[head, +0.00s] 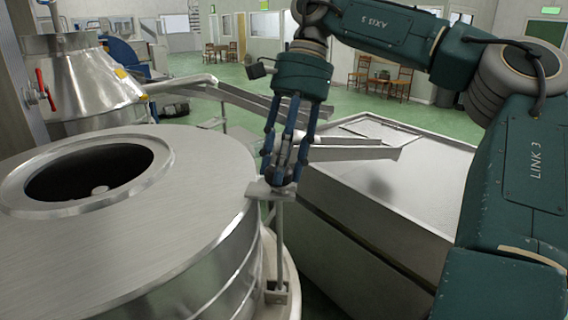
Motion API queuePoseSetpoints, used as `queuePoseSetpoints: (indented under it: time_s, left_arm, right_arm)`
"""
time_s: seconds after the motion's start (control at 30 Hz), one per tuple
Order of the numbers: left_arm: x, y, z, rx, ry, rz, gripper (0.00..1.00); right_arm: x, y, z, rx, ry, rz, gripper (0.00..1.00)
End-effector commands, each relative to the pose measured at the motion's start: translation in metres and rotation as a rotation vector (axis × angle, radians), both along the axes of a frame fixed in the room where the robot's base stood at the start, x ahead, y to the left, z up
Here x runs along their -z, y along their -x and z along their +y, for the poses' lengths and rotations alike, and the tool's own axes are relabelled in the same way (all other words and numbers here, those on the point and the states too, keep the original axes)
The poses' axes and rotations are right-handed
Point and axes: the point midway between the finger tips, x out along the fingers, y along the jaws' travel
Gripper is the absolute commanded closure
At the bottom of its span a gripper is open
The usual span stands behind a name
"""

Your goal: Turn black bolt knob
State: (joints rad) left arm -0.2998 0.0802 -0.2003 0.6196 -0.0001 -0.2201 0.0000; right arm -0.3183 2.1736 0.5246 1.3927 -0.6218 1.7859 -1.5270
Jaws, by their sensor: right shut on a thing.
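The black bolt knob (280,173) sits at the top of an upright metal bolt (280,232), at the right edge of a large round steel tank (120,245). A small metal plate (268,190) is just under the knob. My right gripper (283,172) points down from above, with its blue fingers around the knob and shut on it. The fingers partly hide the knob. My left gripper is not in view.
The tank lid has a round dark opening (90,172). A steel bin (400,180) with a metal chute stands right of the bolt, close behind my gripper. A steel cone vessel (85,85) with a red-handled valve stands at the back left. Chairs stand far back on green floor.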

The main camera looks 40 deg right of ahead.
Motion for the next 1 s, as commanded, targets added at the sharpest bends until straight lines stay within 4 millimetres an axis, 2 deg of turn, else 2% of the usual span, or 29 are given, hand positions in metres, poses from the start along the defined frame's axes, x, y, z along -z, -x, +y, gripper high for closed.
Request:
queuePoseSetpoints:
  time_s: [0.23,0.7,0.73,0.8,1.0]
  left_arm:
    - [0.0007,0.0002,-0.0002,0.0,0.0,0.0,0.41]
    - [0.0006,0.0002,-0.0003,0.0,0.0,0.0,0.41]
    - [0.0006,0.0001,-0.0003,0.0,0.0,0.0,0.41]
    - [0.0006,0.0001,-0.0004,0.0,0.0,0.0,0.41]
    - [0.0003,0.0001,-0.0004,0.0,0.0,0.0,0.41]
  right_arm:
    - [0.0039,0.0009,0.0008,-0.069,-0.001,0.011,0.86]
    - [0.0039,0.0009,0.0008,-0.083,-0.001,0.009,0.86]
    - [0.0039,0.0009,0.0008,-0.083,-0.001,0.009,0.58]
    - [0.0036,0.0008,0.0008,-0.083,-0.001,0.009,0.44]
    - [0.0019,0.0002,0.0006,-0.081,0.0,0.004,0.43]
